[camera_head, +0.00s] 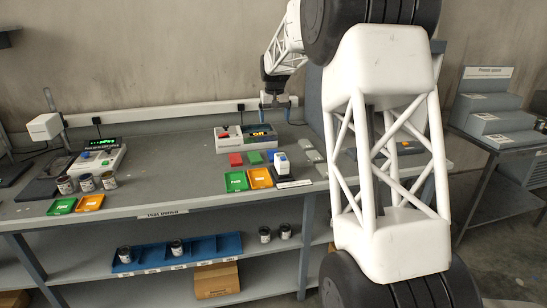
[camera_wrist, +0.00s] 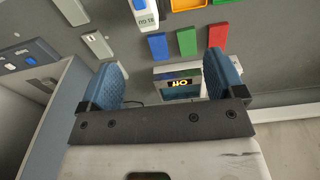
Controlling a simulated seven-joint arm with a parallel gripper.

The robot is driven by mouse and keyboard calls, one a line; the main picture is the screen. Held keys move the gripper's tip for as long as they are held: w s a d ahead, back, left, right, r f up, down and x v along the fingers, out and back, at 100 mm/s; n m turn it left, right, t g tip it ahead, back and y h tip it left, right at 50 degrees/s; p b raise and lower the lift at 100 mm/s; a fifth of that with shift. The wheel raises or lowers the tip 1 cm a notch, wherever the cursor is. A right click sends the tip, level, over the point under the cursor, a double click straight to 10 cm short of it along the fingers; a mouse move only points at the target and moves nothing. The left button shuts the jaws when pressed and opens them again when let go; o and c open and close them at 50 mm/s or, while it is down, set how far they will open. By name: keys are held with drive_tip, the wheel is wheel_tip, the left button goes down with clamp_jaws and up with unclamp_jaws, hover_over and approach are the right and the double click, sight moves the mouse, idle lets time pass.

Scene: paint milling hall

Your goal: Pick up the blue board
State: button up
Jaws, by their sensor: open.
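The blue board (camera_wrist: 158,45) is a small flat piece on the grey bench, left of the green board (camera_wrist: 187,41) and the red board (camera_wrist: 217,34) in the wrist view. In the head view the blue board (camera_head: 270,154) is partly hidden by a white device. My gripper (camera_wrist: 163,72) is open, with two blue fingers apart and nothing between them. The board appears beyond the fingertips, between their lines. In the head view my gripper is small, high over the bench's back.
A tester with an "Off" display (camera_head: 262,133) stands behind the boards. Green and orange trays (camera_head: 236,181) and a white-and-blue device (camera_head: 282,166) stand in front. Grey bars (camera_head: 309,156) lie to the right. Paint cans (camera_head: 87,183) stand at the left.

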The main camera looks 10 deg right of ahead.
drive_tip(key=w+d+f, duration=0.2)
drive_tip(key=w+f, duration=0.5)
drive_tip(key=w, duration=0.4)
hover_over(273, 152)
drive_tip(key=shift+g, duration=0.4)
wheel_tip(273, 152, down, 11)
drive_tip(key=shift+w+a+r, duration=0.15)
drive_tip(key=shift+f, duration=1.4)
drive_tip(key=shift+f, duration=2.55)
